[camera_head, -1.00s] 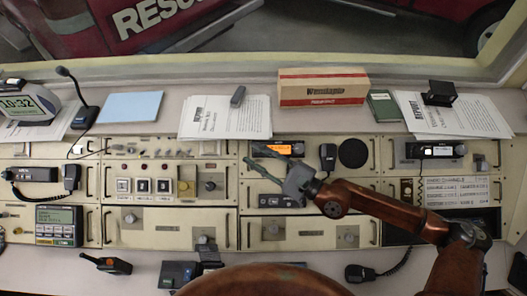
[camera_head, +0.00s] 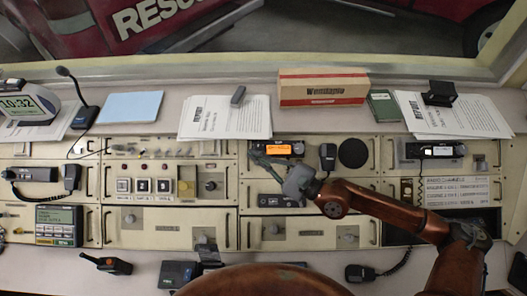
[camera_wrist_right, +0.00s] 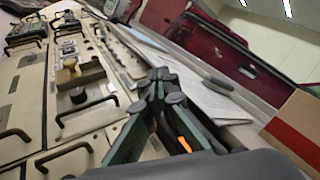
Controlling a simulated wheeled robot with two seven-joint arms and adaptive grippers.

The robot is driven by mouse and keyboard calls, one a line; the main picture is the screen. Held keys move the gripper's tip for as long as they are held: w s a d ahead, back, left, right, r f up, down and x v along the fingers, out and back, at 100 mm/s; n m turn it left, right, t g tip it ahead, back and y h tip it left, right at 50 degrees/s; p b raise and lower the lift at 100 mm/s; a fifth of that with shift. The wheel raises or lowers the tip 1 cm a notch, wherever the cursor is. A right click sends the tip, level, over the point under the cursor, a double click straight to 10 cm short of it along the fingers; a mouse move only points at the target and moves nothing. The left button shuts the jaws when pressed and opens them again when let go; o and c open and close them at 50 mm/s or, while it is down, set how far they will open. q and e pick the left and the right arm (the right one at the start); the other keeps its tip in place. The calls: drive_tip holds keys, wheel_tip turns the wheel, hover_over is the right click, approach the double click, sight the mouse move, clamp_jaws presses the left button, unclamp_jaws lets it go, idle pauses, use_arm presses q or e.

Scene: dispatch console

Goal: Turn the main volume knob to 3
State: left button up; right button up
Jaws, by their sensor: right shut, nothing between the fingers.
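My right gripper (camera_head: 254,156) is shut and empty. It hangs over the upper middle of the console, its fingertips beside the left end of a radio with an orange display (camera_head: 279,149). In the right wrist view the closed green fingers (camera_wrist_right: 160,76) hide part of that radio. No readable label marks the main volume knob. A dark knob (camera_head: 210,185) sits right of a yellow button, and grey knobs show on the lower panels (camera_head: 274,230), (camera_head: 348,236). My gripper is apart from these knobs. My left gripper is out of view.
A hand microphone (camera_head: 327,157) and a round black speaker (camera_head: 352,153) lie right of the radio. Metal handles (camera_wrist_right: 75,150) stick out from the panels. Papers (camera_head: 226,117) and a cardboard box (camera_head: 323,87) rest on the shelf behind.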

drive_tip(key=o, duration=0.7)
drive_tip(key=d+f, duration=0.1)
drive_tip(key=d+f+m+t+h, duration=0.1)
drive_tip(key=d, duration=0.1)
drive_tip(key=d+f+m, duration=0.1)
drive_tip(key=shift+w+d+h, duration=0.2)
drive_tip(key=shift+d+h, duration=0.15)
drive_tip(key=shift+h, duration=0.05)
drive_tip(key=shift+s+d+r+m, duration=0.1)
drive_tip(key=shift+d+r+m, duration=0.05)
drive_tip(key=shift+d+m, duration=0.2)
drive_tip(key=s+d+r+n+g+y, duration=0.1)
drive_tip(key=s+d+n, duration=0.2)
drive_tip(key=s, duration=0.3)
drive_tip(key=shift+s+d+r+y, duration=0.3)
drive_tip(key=shift+d+y, duration=0.1)
drive_tip(key=shift+d, duration=0.4)
